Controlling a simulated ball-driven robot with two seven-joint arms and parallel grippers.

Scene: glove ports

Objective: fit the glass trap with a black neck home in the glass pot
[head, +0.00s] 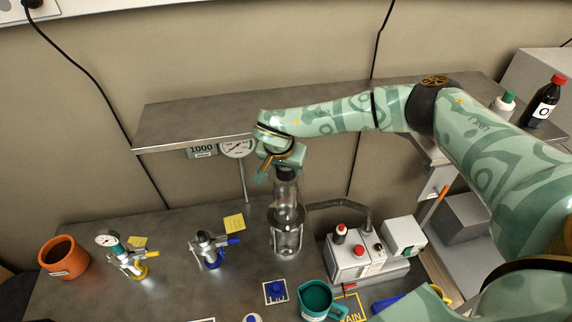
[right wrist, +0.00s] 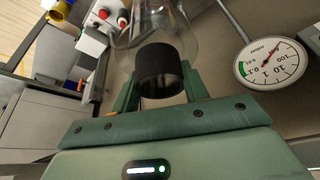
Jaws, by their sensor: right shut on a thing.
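The glass trap (head: 287,192) is clear, with a black neck at its top, and stands roughly upright below my right gripper (head: 284,166). The right wrist view shows the black neck (right wrist: 158,72) between the two green fingers of my right gripper (right wrist: 160,95), which is shut on it. The glass pot (head: 287,238) is a clear vessel in a metal holder on the bench, directly below the trap. The trap's lower end overlaps the pot's top in the head view; I cannot tell how deep it sits. My left gripper is out of view.
A shelf (head: 200,122) and round gauge (head: 238,148) are behind. A pump box (head: 352,262) with a hose stands right of the pot. Valve stands (head: 208,250), an orange pot (head: 64,257) and a teal jug (head: 316,300) are around. Some bench left of the pot is clear.

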